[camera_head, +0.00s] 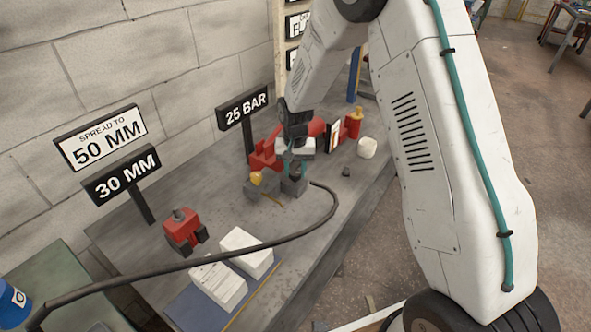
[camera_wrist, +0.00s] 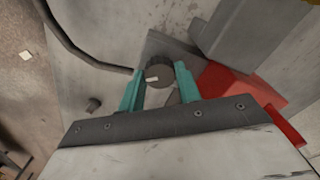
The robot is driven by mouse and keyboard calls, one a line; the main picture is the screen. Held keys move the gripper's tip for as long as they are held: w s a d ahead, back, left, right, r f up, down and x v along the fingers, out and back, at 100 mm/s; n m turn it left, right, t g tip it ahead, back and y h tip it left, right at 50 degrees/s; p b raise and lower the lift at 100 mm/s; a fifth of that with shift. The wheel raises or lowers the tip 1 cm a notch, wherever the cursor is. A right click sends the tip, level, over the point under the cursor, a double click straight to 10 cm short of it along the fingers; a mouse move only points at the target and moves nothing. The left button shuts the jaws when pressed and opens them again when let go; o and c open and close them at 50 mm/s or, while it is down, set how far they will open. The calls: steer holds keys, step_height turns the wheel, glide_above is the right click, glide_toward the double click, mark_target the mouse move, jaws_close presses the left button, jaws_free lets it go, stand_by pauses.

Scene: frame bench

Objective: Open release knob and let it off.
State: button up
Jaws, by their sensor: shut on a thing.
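The release knob (camera_wrist: 160,74) is a dark round cap with a small white mark, seen in the wrist view. My gripper (camera_wrist: 160,84) has its teal fingers on both sides of the knob, shut on it. In the head view my gripper (camera_head: 296,168) points down at the red and grey pump unit (camera_head: 262,155) on the bench. The knob itself is hidden there behind the fingers and wrist. Red parts of the unit (camera_wrist: 222,82) show right of the fingers in the wrist view. The sign beside the unit reads 25 BAR (camera_head: 246,107).
A black hose (camera_head: 200,262) curves across the bench. A red spreader tool (camera_head: 183,230) stands beside white blocks (camera_head: 246,252) on a blue mat. Signs read SPREAD TO 50 MM (camera_head: 100,137) and 30 MM (camera_head: 121,175). A small dark peg (camera_head: 346,171) and white lump (camera_head: 368,147) lie right.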

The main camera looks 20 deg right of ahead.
mark_target(295, 172)
steer(key=n, duration=0.4)
steer(key=shift+n, duration=0.3)
steer(key=n, duration=0.4)
steer(key=shift+w+r, duration=0.1)
stand_by(0.4)
steer(key=o, duration=1)
steer(key=shift+c, duration=0.2)
step_height(295, 172, up, 8)
steer(key=shift+f, duration=0.15)
